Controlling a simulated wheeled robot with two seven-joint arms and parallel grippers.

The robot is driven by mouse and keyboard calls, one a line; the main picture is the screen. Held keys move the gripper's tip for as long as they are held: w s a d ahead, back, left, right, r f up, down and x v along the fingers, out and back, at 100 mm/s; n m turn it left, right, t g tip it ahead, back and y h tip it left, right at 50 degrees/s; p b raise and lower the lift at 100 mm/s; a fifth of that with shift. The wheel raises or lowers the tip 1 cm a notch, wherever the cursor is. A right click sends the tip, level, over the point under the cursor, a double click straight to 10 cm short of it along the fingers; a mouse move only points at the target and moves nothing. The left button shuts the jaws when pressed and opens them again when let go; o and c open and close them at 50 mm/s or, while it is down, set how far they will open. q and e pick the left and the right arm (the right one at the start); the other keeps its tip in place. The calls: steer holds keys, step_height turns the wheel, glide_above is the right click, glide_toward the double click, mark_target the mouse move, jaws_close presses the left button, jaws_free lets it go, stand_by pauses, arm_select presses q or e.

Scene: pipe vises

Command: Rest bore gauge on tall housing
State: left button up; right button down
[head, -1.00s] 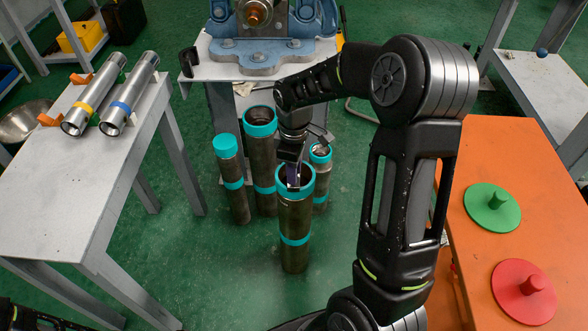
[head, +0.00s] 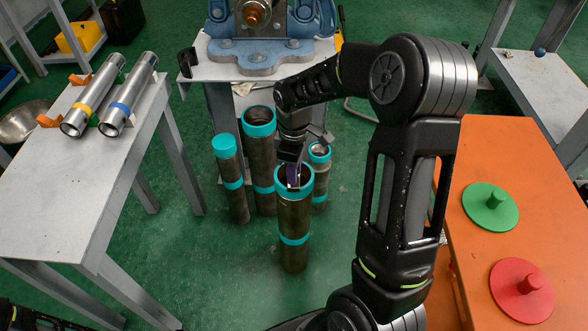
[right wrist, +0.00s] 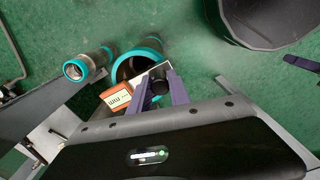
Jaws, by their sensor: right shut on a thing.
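My right gripper (head: 293,180) reaches down to the open mouth of the front pipe housing (head: 295,215), a dark upright cylinder with teal bands. In the right wrist view its purple fingers (right wrist: 158,92) are shut on the bore gauge, which has an orange and white body with a small display (right wrist: 117,98). The gauge is mostly hidden by the gripper in the head view. I cannot tell whether it touches the rim. A teal rim (right wrist: 137,60) shows just beyond the fingers in the right wrist view. My left gripper is not in view.
Several other teal-banded housings stand just behind: a left one (head: 230,180), a wide one (head: 262,165) and a right one (head: 320,180). A blue vise (head: 258,55) stands behind them. Silver tubes lie on the left table (head: 60,200). Green and red lids lie on the orange table (head: 520,230).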

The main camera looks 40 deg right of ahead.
steer(key=shift+f, duration=0.35)
stand_by(0.6)
steer(key=c, duration=1.1)
jaws_free()
steer(key=shift+c, duration=0.2)
steer(key=shift+r, duration=0.15)
steer(key=shift+r+p, duration=2.65)
steer(key=shift+r, duration=0.7)
